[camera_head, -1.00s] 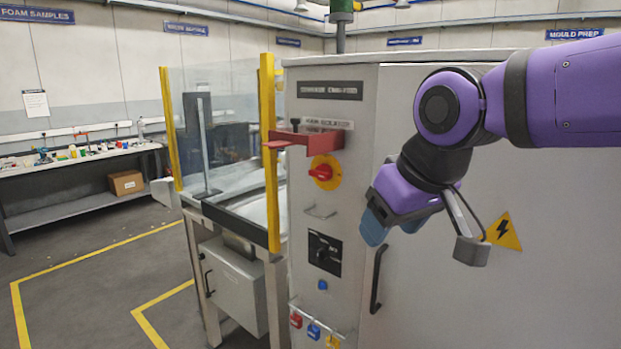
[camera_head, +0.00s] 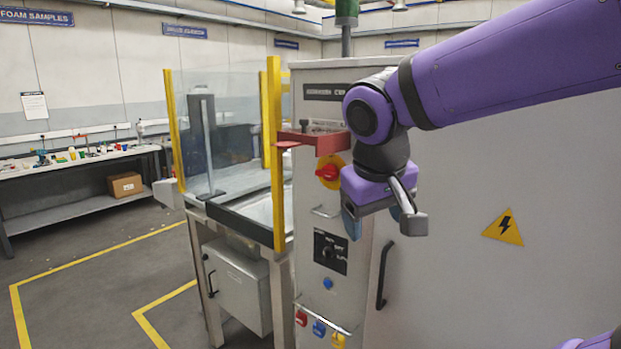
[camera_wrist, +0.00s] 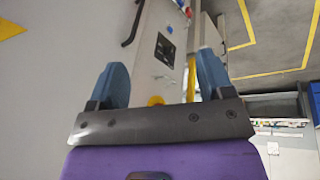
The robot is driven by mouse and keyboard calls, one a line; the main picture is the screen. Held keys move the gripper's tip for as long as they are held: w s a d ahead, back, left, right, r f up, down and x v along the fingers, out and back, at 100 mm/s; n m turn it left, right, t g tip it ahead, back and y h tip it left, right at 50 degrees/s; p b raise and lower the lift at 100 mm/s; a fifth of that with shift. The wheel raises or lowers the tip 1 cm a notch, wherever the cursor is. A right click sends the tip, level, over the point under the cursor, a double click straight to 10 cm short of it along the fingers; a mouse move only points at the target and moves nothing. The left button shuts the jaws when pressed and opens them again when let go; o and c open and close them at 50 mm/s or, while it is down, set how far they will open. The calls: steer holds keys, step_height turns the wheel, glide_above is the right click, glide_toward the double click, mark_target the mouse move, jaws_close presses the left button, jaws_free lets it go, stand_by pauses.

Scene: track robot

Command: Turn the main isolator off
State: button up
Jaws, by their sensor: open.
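The main isolator (camera_head: 327,172) is a red rotary handle on a yellow round plate, on the narrow face of the grey cabinet (camera_head: 470,170). A red bracket (camera_head: 315,142) juts out above it. My gripper (camera_head: 370,222) is open and empty, just right of the isolator and slightly lower, partly covering the plate's right edge in the head view. In the wrist view, the blue fingers of my gripper (camera_wrist: 162,88) stand apart. A yellow edge (camera_wrist: 155,101) shows between them, low down; the red handle is hidden there.
A black door handle (camera_head: 384,274) sticks out at right. A glazed guard with yellow posts (camera_head: 277,150) stands left.

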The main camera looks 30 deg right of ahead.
steer(key=w+d+m+g+h, duration=0.2)
steer(key=w+d+m+h, duration=0.1)
steer(key=w+h, duration=0.3)
steer(key=m+t+h, duration=0.3)
steer(key=t+h, duration=0.1)
steer(key=h, duration=0.5)
glide_toward(323, 175)
steer(key=x, duration=1)
steer(key=shift+d, duration=0.15)
steer(key=c, duration=0.6)
